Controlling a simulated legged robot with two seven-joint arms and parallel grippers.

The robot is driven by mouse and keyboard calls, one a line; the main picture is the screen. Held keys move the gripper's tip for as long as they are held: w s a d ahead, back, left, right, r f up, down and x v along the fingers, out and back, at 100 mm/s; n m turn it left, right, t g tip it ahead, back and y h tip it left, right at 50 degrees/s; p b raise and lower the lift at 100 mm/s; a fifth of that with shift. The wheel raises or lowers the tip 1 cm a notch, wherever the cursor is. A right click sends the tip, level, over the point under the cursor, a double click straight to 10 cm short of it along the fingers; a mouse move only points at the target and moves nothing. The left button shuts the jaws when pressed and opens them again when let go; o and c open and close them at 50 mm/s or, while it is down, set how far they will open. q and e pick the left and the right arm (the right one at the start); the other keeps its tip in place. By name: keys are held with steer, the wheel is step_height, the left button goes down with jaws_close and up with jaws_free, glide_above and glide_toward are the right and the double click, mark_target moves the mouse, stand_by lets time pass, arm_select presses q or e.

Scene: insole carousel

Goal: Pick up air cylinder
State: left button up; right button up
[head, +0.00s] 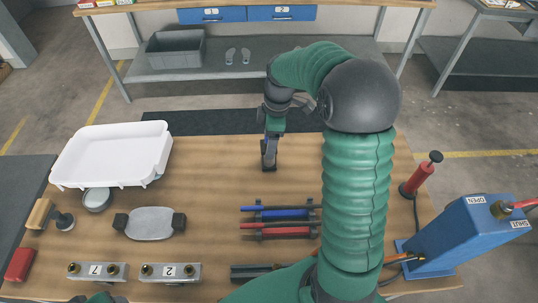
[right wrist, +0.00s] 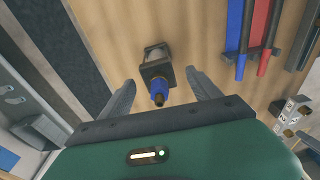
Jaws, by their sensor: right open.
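The air cylinder (right wrist: 157,72) shows in the right wrist view, with a pale body, dark end block and a blue fitting with a brass tip. It is on the wooden table, between the two fingers of my right gripper (right wrist: 160,80), with a gap on each side. The fingers are spread and hold nothing. In the head view my right gripper (head: 272,125) is over the back middle of the table. The cylinder (head: 269,160) is partly hidden below it there. I cannot tell whether the fingers reach down to its height. My left gripper is not in view.
Blue and red rods lie in a holder (head: 285,232) in front of the cylinder. A white tray (head: 75,176), a silver pad with black ends (head: 150,224) and numbered blocks (head: 171,272) are on the left. A red pump (head: 417,182) and blue box (head: 450,242) are on the right.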

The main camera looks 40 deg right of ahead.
steer(key=shift+w+a+f, duration=0.1)
steer(key=shift+a+f, duration=0.05)
steer(key=shift+f, duration=0.55)
steer(key=shift+w+f, duration=0.2)
steer(key=shift+s+r, duration=0.1)
steer(key=shift+s, duration=0.05)
steer(key=c, duration=0.5)
jaws_close()
